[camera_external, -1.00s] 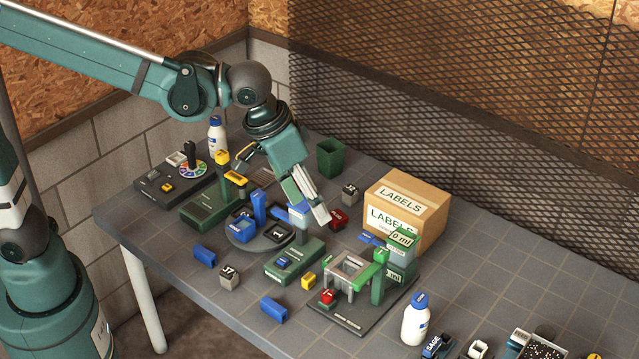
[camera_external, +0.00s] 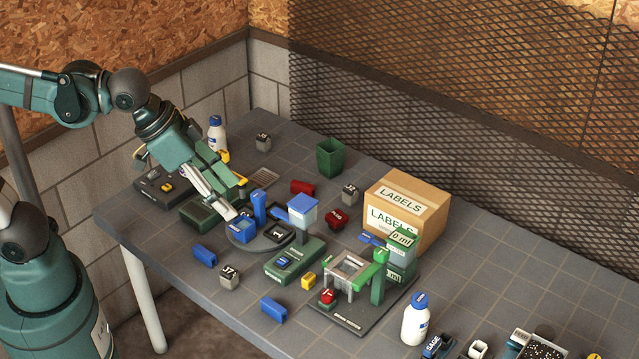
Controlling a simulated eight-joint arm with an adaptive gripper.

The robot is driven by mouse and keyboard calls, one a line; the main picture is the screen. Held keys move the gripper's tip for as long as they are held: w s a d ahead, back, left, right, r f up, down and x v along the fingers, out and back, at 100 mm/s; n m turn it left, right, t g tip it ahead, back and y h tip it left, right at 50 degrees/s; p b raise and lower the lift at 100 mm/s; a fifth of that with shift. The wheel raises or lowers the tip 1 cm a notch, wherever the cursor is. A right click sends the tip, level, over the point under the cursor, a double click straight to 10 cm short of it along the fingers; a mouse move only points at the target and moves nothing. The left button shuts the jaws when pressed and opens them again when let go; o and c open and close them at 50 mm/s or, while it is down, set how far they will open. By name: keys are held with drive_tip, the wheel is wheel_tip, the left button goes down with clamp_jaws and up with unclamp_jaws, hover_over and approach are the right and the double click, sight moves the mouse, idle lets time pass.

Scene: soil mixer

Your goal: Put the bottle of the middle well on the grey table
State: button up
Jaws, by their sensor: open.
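My gripper (camera_external: 229,211) points down and to the right at the left side of a dark round turntable (camera_external: 282,241). It is open, with its tips close to a blue cup (camera_external: 242,228) on the turntable; I cannot tell whether they touch. A tall blue piece (camera_external: 259,207) stands beside the cup, and a dark open well (camera_external: 278,233) is to its right. One white bottle with a blue cap (camera_external: 216,138) stands at the back left, partly hidden by my arm. Another white bottle (camera_external: 414,322) stands at the front right. I cannot tell which bottle or well is the middle one. The grey table (camera_external: 480,240) carries everything.
Small blue, red and grey blocks lie around. The right rear table is clear.

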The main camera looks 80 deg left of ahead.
drive_tip(key=s+f+m+t, duration=0.1)
drive_tip(key=s+f, duration=0.1)
drive_tip(key=s, duration=0.5)
drive_tip(key=shift+a+f, duration=0.2)
drive_tip(key=shift+f, duration=0.1)
drive_tip(key=shift+s, duration=0.1)
idle(6.9)
